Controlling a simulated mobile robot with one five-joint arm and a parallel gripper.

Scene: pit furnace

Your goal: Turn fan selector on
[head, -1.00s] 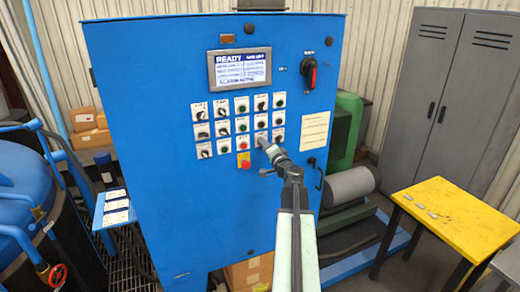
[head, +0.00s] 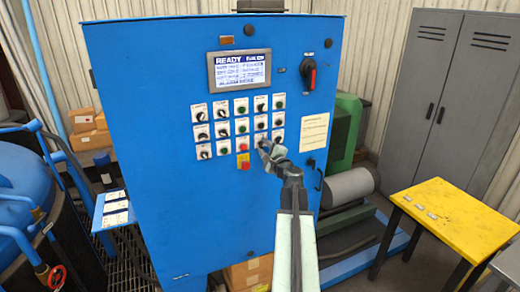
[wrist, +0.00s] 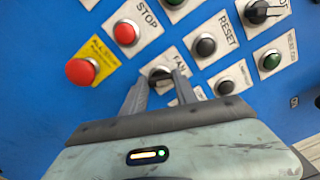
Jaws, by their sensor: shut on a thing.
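The fan selector (wrist: 160,72) is a dark knob on a white plate marked FAN, in the middle of the wrist view. My gripper (wrist: 161,80) is shut on its knob, with one finger on each side. The fingers hide part of the knob, so I cannot read its exact position. In the head view my gripper (head: 265,145) is at the lower right of the button rows on the blue control cabinet (head: 180,200).
A red STOP button (wrist: 126,33) and a red mushroom button on a yellow plate (wrist: 81,71) are close on the left. A black RESET button (wrist: 206,45) is on the right. The cabinet's screen (head: 240,70) reads READY. A yellow table (head: 460,225) stands at the right.

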